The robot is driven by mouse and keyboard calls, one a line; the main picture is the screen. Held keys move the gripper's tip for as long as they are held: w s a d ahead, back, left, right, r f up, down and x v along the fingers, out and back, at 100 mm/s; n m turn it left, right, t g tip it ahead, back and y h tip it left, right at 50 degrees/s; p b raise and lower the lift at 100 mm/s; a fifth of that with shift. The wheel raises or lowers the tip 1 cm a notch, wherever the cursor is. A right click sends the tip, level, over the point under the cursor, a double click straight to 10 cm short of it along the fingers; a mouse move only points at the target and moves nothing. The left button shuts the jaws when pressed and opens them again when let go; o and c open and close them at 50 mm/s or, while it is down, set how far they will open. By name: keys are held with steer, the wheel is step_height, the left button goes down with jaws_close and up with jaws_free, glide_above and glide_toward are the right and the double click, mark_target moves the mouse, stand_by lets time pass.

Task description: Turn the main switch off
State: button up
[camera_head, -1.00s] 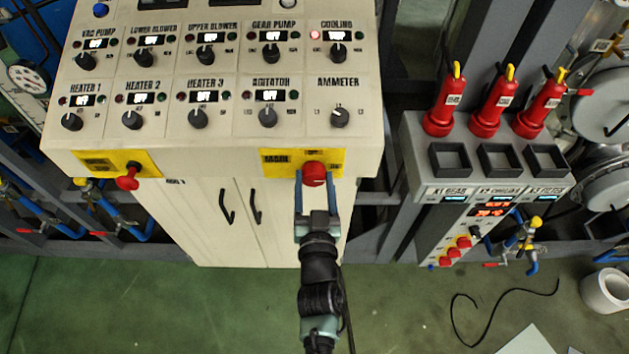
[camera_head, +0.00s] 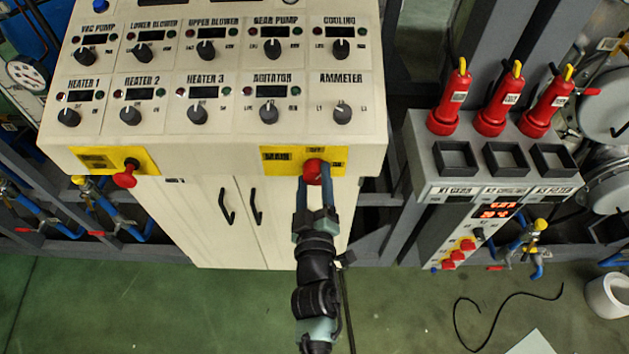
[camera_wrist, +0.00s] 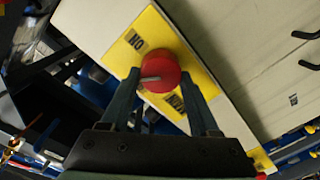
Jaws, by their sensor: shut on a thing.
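The main switch is a red round knob (camera_head: 313,172) on the yellow MAIN plate (camera_head: 276,154) at the front right of the cream control cabinet. My gripper (camera_head: 315,186) is shut on this knob, with one finger on each side. In the wrist view the red knob (camera_wrist: 160,74) sits between the fingers of my gripper (camera_wrist: 161,80), and a pale mark on it points left. The yellow plate (camera_wrist: 150,38) shows around it, its lettering partly hidden. The small displays over the cabinet's dials, such as the agitator display (camera_head: 271,91), are dark.
A second red knob (camera_head: 124,180) stands on another yellow plate at the cabinet's left. Several black dials cover the sloped panel above. A grey box (camera_head: 436,135) with red-and-yellow handles stands to the right. Green floor (camera_head: 190,310) lies open in front, with a black cable (camera_head: 500,300).

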steer(key=n, duration=0.3)
steer(key=shift+f+n+b, duration=0.1)
steer(key=shift+n+b, duration=0.2)
steer(key=shift+b, duration=0.05)
steer(key=shift+a+n+b, duration=0.1)
steer(key=shift+n+b, duration=0.25)
steer(key=shift+n, duration=1.25)
steer(key=o, duration=1.4)
steer(key=shift+s+r+b, duration=0.15)
steer(key=shift+s+b, duration=0.65)
steer(key=shift+s, duration=2.45)
steer(key=shift+s+r+b, duration=0.15)
steer(key=shift+s+b, duration=0.65)
steer(key=shift+s, duration=2.45)
